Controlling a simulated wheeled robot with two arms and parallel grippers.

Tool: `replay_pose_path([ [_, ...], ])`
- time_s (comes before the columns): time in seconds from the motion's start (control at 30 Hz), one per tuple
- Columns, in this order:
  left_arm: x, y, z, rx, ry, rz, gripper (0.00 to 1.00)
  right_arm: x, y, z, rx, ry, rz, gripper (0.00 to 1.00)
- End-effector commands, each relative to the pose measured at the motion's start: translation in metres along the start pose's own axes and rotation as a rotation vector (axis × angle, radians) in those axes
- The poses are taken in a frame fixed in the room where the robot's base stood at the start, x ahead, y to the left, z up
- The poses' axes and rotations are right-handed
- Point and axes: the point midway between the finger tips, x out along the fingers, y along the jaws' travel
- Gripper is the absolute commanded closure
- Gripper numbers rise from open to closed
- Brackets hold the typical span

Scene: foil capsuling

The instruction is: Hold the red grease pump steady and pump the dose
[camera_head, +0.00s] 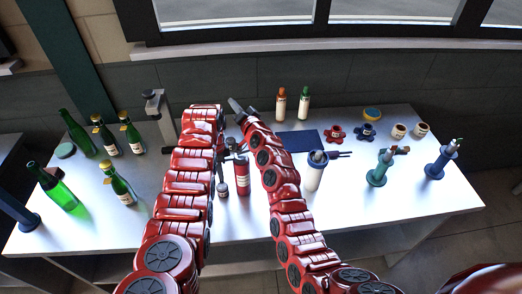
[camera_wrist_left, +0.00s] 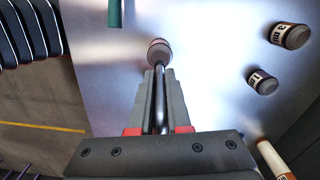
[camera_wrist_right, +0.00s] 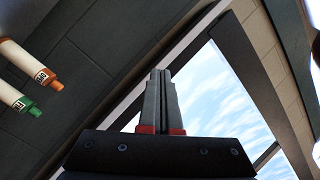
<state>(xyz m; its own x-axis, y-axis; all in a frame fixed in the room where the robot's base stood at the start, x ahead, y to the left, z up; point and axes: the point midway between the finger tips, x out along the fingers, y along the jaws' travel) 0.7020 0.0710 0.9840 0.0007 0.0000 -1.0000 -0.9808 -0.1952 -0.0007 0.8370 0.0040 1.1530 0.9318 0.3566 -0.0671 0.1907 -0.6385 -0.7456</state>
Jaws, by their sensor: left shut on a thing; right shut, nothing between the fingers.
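The red grease pump (camera_head: 242,176) stands upright on the table, between my two arms in the head view. Its dark head and lever are partly hidden beside my left arm. My left gripper (camera_head: 221,150) is beside that head. In the left wrist view, my left gripper (camera_wrist_left: 160,100) is shut on a slim metal rod (camera_wrist_left: 160,85). A round brownish thing (camera_wrist_left: 159,52) shows at the rod's far end; I cannot tell whether they touch. My right gripper (camera_head: 236,105) is shut and empty above the table, behind the pump. In the right wrist view, its fingers (camera_wrist_right: 160,95) are together.
A small dark-capped jar (camera_head: 222,189) stands left of the pump. Several green bottles (camera_head: 107,142) stand left. Orange-capped (camera_head: 281,106) and green-capped (camera_head: 303,105) bottles stand behind.

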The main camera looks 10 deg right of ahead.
Motion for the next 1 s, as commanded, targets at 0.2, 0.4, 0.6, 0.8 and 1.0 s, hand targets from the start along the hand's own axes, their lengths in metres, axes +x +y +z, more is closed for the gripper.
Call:
replay_pose_path([
  [0.2, 0.0, 0.0, 0.0, 0.0, 0.0, 0.0, 1.0, -0.077, 0.04, -0.037, 0.146, 0.377, -0.014, 1.0],
  [0.4, 0.0, 0.0, 0.0, 0.0, 0.0, 0.0, 1.0, -0.179, 0.071, -0.058, 0.131, 0.68, 0.003, 1.0],
  [0.6, 0.0, 0.0, 0.0, 0.0, 0.0, 0.0, 1.0, -0.224, 0.057, 0.0, -0.369, 0.625, 0.087, 1.0],
  [0.8, 0.0, 0.0, 0.0, 0.0, 0.0, -0.001, 1.0, -0.245, 0.048, 0.046, -0.729, 0.533, 0.122, 1.0],
  [1.0, 0.0, 0.0, 0.0, 0.0, 0.0, -0.001, 1.0, -0.253, 0.043, 0.061, -0.864, 0.5, 0.127, 1.0],
])
